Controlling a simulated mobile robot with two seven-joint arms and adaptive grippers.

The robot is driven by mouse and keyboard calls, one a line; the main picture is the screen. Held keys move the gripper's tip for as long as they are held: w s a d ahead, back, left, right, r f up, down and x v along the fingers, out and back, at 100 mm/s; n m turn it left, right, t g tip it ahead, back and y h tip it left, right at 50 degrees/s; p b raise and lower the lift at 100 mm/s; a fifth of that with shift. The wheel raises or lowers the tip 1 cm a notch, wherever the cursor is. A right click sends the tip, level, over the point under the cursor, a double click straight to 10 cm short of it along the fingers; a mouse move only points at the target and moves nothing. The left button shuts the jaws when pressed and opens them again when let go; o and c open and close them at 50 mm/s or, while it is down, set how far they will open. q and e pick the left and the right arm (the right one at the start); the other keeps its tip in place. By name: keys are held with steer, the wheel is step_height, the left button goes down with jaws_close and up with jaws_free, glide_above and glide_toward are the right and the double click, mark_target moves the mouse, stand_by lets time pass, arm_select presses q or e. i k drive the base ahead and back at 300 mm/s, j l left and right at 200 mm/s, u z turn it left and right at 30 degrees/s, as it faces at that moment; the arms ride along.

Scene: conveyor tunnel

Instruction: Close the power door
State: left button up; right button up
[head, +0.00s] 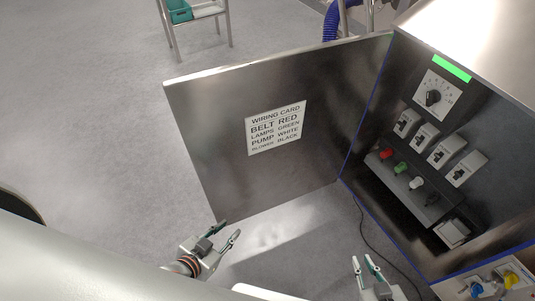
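The power door (217,125) is a grey metal panel with a white wiring card (276,128) on its inner face. It stands wide open, hinged at the left edge of the metal cabinet (485,35). My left gripper (229,231) is open and empty, just below the door's lower left corner in the picture. My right gripper (367,265) is open and empty, near the bottom, left of the cabinet's lower part. Neither gripper visibly holds the door.
Inside the cabinet are a dial (433,97), several switches (442,151) and a row of coloured plugs (401,168). A dark cable (365,225) runs down to the floor. A stand with a teal bin (179,11) is far back. The floor (120,130) left of the door is clear.

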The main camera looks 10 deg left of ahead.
mark_target(337, 79)
steer(key=j+z, duration=0.25)
steer(key=j, duration=0.2)
steer(key=k+j+z, duration=0.25)
steer(key=j, duration=0.2)
steer(key=j+z, duration=0.2)
steer(key=j, duration=0.3)
steer(key=k+j+z, duration=0.25)
steer(key=j, duration=0.15)
steer(key=j+z, duration=0.25)
steer(key=j, duration=0.2)
steer(key=k+j+z, duration=0.15)
steer(key=j+z, duration=0.15)
steer(key=j, duration=0.15)
steer(key=k+j+z, duration=0.2)
steer(key=j, duration=0.3)
steer(key=j+z, duration=0.2)
steer(key=j, duration=0.6)
steer(key=k+j+z, duration=0.15)
steer(key=j, duration=0.2)
